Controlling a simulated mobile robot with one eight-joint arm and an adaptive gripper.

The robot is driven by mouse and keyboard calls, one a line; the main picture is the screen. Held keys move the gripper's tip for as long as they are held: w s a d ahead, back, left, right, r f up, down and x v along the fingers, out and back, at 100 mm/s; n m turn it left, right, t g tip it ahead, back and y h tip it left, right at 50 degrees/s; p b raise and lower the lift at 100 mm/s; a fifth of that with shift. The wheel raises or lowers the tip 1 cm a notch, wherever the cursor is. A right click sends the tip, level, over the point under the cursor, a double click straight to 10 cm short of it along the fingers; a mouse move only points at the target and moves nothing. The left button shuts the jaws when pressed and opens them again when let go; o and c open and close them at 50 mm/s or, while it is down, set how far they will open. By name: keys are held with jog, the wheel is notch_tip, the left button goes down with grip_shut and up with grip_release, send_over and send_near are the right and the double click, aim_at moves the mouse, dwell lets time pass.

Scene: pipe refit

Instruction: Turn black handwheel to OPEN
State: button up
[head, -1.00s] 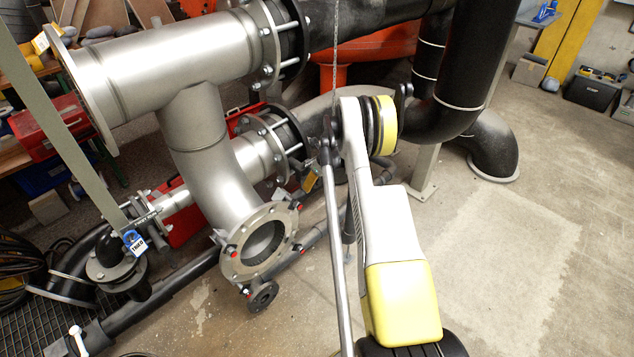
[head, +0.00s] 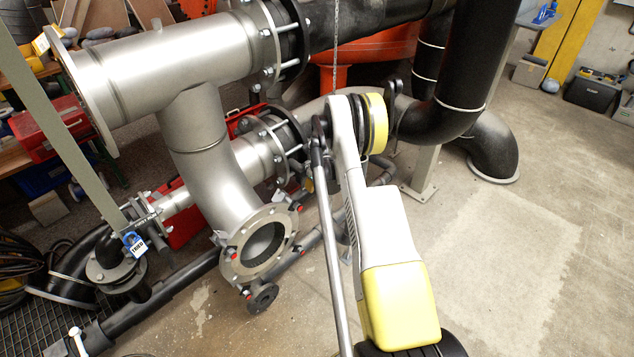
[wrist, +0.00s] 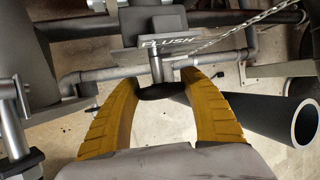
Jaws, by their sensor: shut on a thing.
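In the wrist view, my gripper (wrist: 159,80) has its two yellow fingers on either side of a dark, rounded black handwheel (wrist: 162,91). The fingers are shut on it, and their pads hide part of its rim. A grey stem rises from the handwheel to a dark plate labelled FLUSH (wrist: 168,42). No OPEN mark can be read, so I cannot tell how far the wheel is turned. In the head view my own arm hides the gripper and I cannot make out this handwheel.
A dark open-ended pipe (wrist: 303,124) lies close to the right finger in the wrist view, and a chain (wrist: 235,33) hangs above it. In the head view, a large grey flanged pipe (head: 200,125) stands left of my arm. Bare floor (head: 520,250) lies to the right.

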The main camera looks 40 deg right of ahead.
jog(key=h, duration=0.3)
jog(key=shift+a+n, duration=0.1)
jog(key=shift+n, duration=0.3)
jog(key=shift+n+t+h, duration=0.4)
jog(key=shift+t+h, duration=0.2)
jog(key=shift+h, duration=1.1)
jog(key=o, duration=1.2)
jog(key=shift+c, duration=0.2)
jog(key=v, duration=0.7)
jog(key=shift+a, duration=0.2)
jog(key=shift+s+d+r, duration=0.1)
jog(key=shift+s+r, duration=0.05)
jog(key=shift+s, duration=0.05)
